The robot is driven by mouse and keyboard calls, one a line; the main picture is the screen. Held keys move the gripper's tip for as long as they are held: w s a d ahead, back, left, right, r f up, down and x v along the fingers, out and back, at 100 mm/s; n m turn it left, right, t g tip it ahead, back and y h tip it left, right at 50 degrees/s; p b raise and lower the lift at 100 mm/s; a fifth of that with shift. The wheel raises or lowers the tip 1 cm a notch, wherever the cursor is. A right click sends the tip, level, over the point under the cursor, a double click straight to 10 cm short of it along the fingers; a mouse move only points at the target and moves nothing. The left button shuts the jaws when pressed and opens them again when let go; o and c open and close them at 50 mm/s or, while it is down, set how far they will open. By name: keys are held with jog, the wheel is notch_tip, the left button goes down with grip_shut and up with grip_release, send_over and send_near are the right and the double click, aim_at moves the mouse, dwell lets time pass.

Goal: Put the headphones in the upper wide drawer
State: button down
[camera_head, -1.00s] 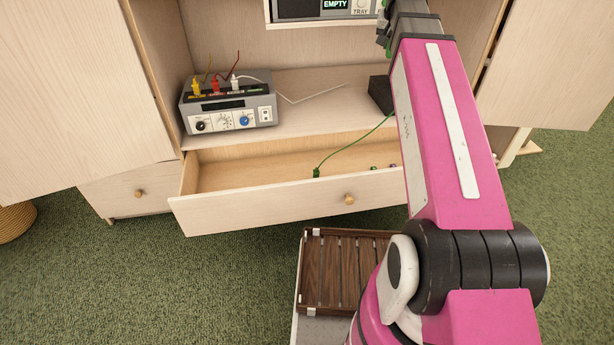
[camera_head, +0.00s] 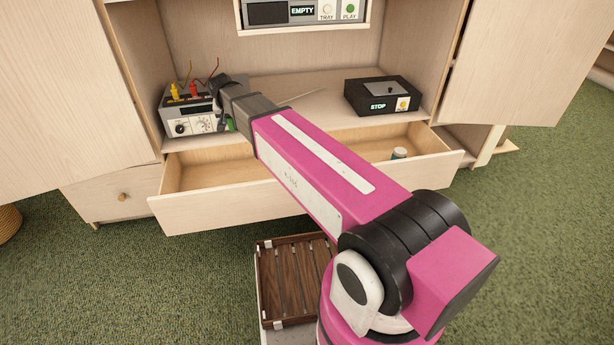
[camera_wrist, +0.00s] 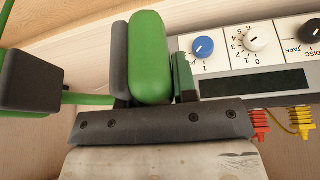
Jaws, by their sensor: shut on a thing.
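My gripper (camera_head: 224,122) is low in front of the grey device at the cabinet's left, above the drawer's left part. In the wrist view its dark fingers (camera_wrist: 150,62) are shut on a rounded green piece (camera_wrist: 150,40). A thin green cord or bar runs left from there to a dark block (camera_wrist: 28,65). I cannot tell whether these are parts of the headphones; no whole headset shows. The wide drawer (camera_head: 235,205) under the shelf is pulled open. My arm hides part of its inside.
The grey device (camera_head: 185,112) carries yellow and red plugs and knobs. A black box (camera_head: 383,96) marked STOP stands on the shelf at right. A small bottle-like thing (camera_head: 400,153) is in the drawer's right part. A slatted wooden tray (camera_head: 285,285) is below. Cabinet doors stand open.

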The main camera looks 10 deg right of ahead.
jog(key=s+a+f+n, duration=0.1)
jog(key=s+a+f, duration=0.2)
jog(key=a+f, duration=0.45)
jog(key=s+a+f+n, duration=0.1)
jog(key=s+a+f, duration=0.1)
jog(key=a+f, duration=0.55)
jog(key=w+d+f, duration=0.5)
jog(key=d+f, duration=0.3)
jog(key=d, duration=0.1)
jog(key=shift+m+y, duration=0.4)
jog(key=shift+f, duration=4.75)
jog(key=shift+w+f, duration=0.1)
jog(key=shift+f, duration=0.05)
jog(key=c, duration=0.9)
grip_release()
jog(key=v, duration=0.8)
